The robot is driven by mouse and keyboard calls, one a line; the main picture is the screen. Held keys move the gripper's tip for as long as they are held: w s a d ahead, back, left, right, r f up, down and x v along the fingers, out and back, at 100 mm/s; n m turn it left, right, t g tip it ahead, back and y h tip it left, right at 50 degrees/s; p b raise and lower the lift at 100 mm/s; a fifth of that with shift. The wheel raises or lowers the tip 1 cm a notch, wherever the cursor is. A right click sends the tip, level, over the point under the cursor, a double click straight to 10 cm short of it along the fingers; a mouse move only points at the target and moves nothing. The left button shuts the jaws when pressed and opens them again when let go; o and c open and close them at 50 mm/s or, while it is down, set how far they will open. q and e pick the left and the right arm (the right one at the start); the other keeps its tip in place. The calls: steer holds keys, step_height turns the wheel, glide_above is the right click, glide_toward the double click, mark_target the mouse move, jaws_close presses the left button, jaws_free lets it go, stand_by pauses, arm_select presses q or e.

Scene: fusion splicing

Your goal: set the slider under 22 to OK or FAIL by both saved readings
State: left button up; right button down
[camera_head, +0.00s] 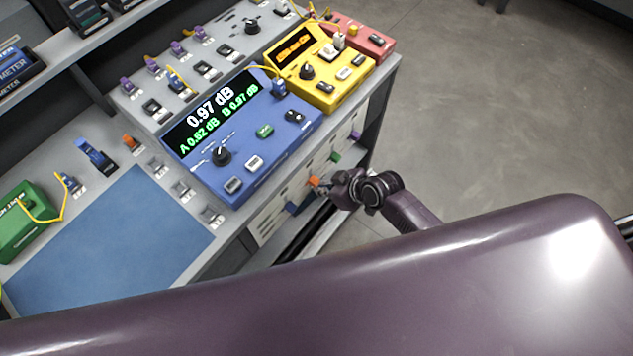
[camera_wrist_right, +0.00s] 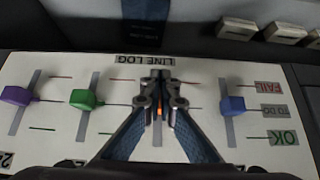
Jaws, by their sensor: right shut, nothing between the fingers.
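The LINE LOG panel (camera_wrist_right: 60,75) has purple (camera_wrist_right: 17,95), green (camera_wrist_right: 85,98) and blue (camera_wrist_right: 232,105) sliders near their middle marks, level with TO DO. An orange slider (camera_wrist_right: 160,108) shows only as a sliver behind my right gripper (camera_wrist_right: 165,92); its exact setting is hidden. My right gripper is shut and empty in front of it; I cannot tell whether they touch. A label with a 2 (camera_wrist_right: 6,159) is cut off below purple; other numbers are hidden.
FAIL (camera_wrist_right: 268,87) and OK (camera_wrist_right: 280,138) labels flank TO DO (camera_wrist_right: 279,111) at the panel's right. A yellow device (camera_head: 325,92) and red device (camera_head: 372,42) stand behind the meter. A blue mat (camera_head: 110,240) lies clear on the bench. Open floor is at right.

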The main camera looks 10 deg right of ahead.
mark_target(318, 184)
steer(key=shift+r+p, duration=1.35)
steer(key=shift+r, duration=0.15)
steer(key=shift+f, duration=0.2)
steer(key=s+d+f+p, duration=0.1)
steer(key=s+d, duration=0.3)
steer(key=s, duration=0.1)
steer(key=shift+s+d, duration=0.15)
steer(key=shift+s, duration=0.1)
stand_by(0.7)
